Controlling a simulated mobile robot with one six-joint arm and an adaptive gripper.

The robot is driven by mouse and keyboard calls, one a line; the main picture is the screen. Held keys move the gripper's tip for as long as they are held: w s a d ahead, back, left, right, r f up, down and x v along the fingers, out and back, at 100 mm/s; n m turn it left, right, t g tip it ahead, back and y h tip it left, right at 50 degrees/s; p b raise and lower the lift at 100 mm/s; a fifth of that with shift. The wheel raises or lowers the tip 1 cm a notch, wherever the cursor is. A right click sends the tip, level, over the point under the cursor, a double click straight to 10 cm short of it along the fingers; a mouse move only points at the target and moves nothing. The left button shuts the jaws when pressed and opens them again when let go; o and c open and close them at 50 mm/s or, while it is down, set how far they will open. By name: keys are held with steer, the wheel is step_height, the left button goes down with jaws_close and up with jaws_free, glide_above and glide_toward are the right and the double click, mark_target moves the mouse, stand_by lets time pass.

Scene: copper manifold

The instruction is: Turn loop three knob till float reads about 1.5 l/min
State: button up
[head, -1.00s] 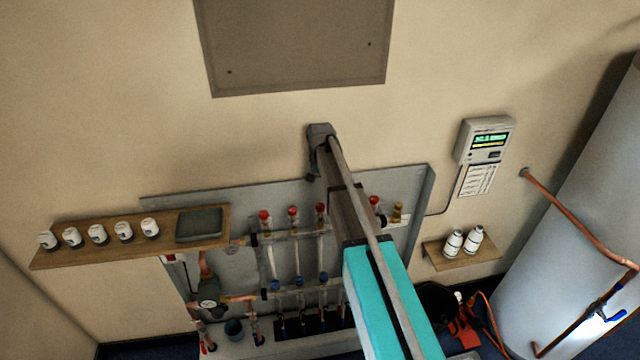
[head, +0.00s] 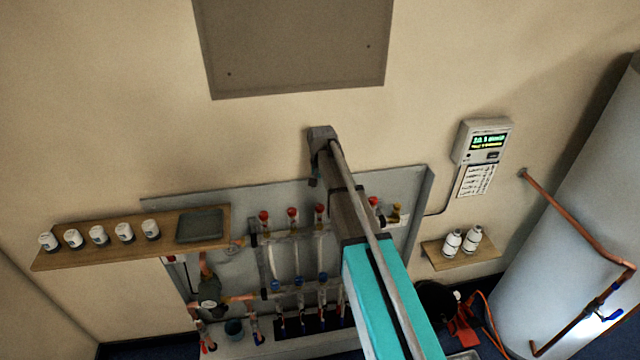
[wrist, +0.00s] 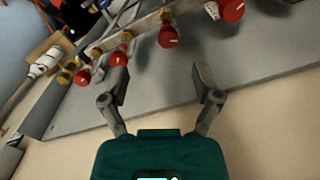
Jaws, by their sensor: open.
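Red knobs stand in a row along the manifold's upper bar. The third red knob from the left (head: 319,209) shows in the head view just left of my arm, which hides part of the row. In the wrist view, what looks like the same red knob (wrist: 168,37) lies beyond the gap between my fingers, with a pale mark on its face. My gripper (wrist: 163,80) is open and empty, apart from that knob; its left finger is close to or overlaps a neighbouring red knob (wrist: 118,59). The clear flow tubes (head: 296,255) show, but float readings are too small to tell.
A wooden shelf (head: 110,250) with several white caps is at left. A wall controller (head: 482,141) with a lit screen and a small shelf (head: 432,252) with two white bottles are at right. A copper pipe (head: 575,222) runs to the tank.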

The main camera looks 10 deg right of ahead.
steer(key=s+f+n+b, duration=0.4)
steer(key=s+f+b, duration=1.8)
steer(key=s, duration=0.3)
steer(key=shift+s+f+n, duration=0.3)
steer(key=shift+f, duration=0.2)
stand_by(0.3)
steer(key=shift+s, duration=0.35)
stand_by(2.0)
